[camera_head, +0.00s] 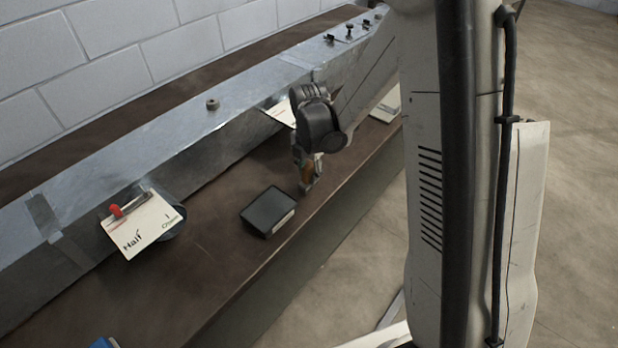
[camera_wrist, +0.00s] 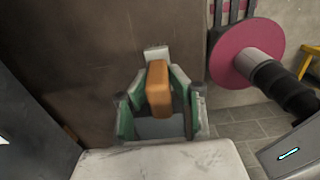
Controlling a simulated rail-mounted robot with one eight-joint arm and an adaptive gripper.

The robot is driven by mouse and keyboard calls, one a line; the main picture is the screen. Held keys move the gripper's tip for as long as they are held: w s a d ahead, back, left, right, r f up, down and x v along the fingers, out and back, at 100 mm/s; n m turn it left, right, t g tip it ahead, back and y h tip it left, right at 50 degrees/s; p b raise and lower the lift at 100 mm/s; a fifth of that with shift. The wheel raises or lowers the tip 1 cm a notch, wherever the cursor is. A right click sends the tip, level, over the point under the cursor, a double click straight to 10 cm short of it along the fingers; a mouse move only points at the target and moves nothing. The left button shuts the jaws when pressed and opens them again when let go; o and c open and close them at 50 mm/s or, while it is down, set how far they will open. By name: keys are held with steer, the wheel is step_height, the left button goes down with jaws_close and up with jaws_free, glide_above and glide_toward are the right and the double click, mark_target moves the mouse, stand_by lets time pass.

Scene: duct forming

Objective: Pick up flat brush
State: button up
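My gripper (camera_head: 305,168) hangs low over the front part of the brown bench. In the wrist view, its green-and-grey fingers (camera_wrist: 158,95) lean in against both sides of an orange-brown block, which looks like the handle of the flat brush (camera_wrist: 159,90). A light grey end shows just beyond the block. In the head view, a small orange part of the brush (camera_head: 307,171) shows between the fingers. Bristles cannot be made out, and I cannot tell whether the lower end touches the bench.
A black tray-like box (camera_head: 268,210) lies left of my gripper. A clipboard labelled "Half" (camera_head: 143,228) leans by a dark bowl (camera_head: 174,222). A long metal duct (camera_head: 170,135) runs behind. In the wrist view, a pink disc (camera_wrist: 245,52) is at right. The bench's front edge is close.

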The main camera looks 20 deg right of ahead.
mark_target(307, 166)
jaws_close()
steer(key=shift+r, duration=0.5)
steer(key=r, duration=0.3)
steer(key=shift+s+a+r, duration=0.2)
steer(key=shift+a+r, duration=0.15)
steer(key=shift+a, duration=0.05)
steer(key=s+a+r, duration=0.5)
steer(key=a+r, duration=0.1)
steer(key=a, duration=0.3)
steer(key=shift+s+a+r, duration=0.15)
steer(key=shift+s, duration=0.15)
